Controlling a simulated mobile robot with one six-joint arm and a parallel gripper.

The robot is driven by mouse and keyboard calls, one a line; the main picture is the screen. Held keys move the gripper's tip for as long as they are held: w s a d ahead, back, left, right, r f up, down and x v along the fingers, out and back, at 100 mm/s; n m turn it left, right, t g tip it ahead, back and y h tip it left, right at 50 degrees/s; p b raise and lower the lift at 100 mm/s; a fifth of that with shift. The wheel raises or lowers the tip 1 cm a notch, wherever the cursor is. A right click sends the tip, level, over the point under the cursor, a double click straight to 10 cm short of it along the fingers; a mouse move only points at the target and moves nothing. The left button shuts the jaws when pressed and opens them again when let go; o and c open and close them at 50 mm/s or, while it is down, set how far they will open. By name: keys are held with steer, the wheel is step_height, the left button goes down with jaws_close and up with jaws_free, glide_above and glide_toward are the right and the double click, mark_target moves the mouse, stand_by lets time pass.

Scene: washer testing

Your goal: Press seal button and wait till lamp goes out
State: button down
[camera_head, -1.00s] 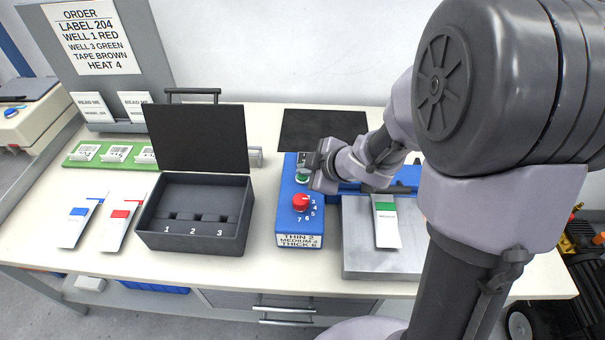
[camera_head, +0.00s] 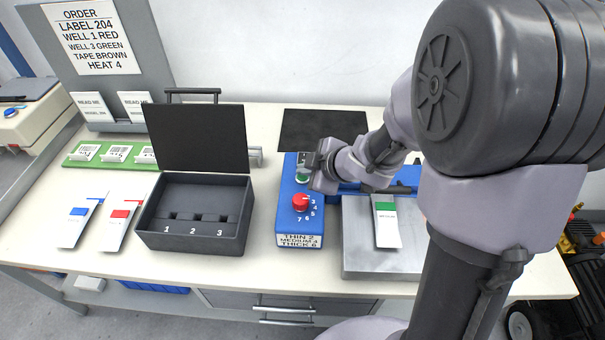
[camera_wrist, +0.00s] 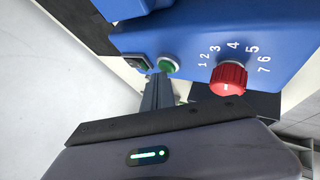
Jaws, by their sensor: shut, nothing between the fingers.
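The blue sealer unit (camera_head: 287,222) stands mid-table. Its green button (camera_head: 302,180) also shows in the wrist view (camera_wrist: 169,64), beside a dark rocker-like part (camera_wrist: 136,62). A red dial (camera_head: 300,202) with numbers sits nearer the front; in the wrist view it is large (camera_wrist: 229,78). My gripper (camera_head: 312,163) is shut and empty, above the button end of the unit. In the wrist view its fingertips (camera_wrist: 160,78) are close to the green button; I cannot tell whether they touch it. I cannot make out a lit lamp.
A metal plate (camera_head: 360,262) carries a green-banded pouch (camera_head: 387,228) right of the unit. An open black box (camera_head: 190,240) stands left, with blue and red pouches beyond. A dark mat (camera_head: 320,125) lies behind. An order board (camera_head: 90,50) stands back left.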

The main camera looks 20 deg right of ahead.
mark_target(306, 178)
steer(key=shift+s+f, duration=0.1)
steer(key=shift+f, duration=0.35)
steer(key=shift+r, duration=0.3)
step_height(306, 178, up, 6)
steer(key=p, duration=0.7)
steer(key=shift+r, duration=0.2)
steer(key=shift+f, duration=0.15)
steer(key=shift+d, duration=0.1)
